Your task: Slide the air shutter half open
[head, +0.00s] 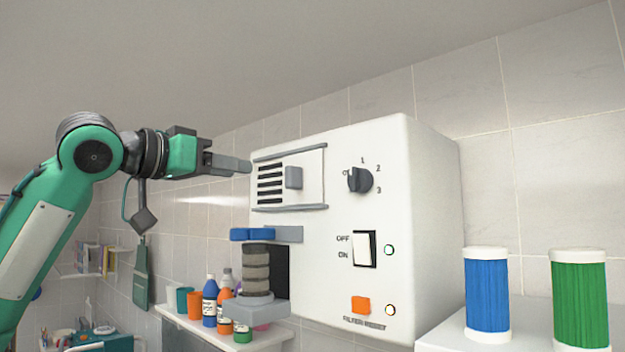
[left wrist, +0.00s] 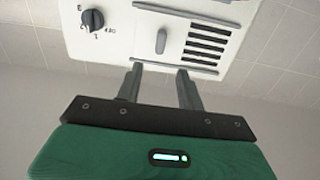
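The air shutter is a pale plate with a grey upright handle (head: 293,177), set between two grey rails on the front of a white machine (head: 430,190). Dark vent slots (head: 270,186) show to the left of the handle. In the left wrist view the picture is turned over: the handle (left wrist: 161,41) is at top middle and the slots (left wrist: 206,45) are to its right. My left gripper (head: 246,166) is at the machine's left edge in the head view, apart from the handle. Its two fingers (left wrist: 161,84) are spread with nothing between them. My right gripper is not in view.
The machine also bears a dial (head: 360,180), an off/on switch (head: 364,249) and an orange button (head: 361,305). A blue clamp and grey stacked filter (head: 256,270) stick out below the shutter. Bottles (head: 210,300) stand on a shelf. Blue (head: 487,295) and green (head: 580,300) cylinders stand right.

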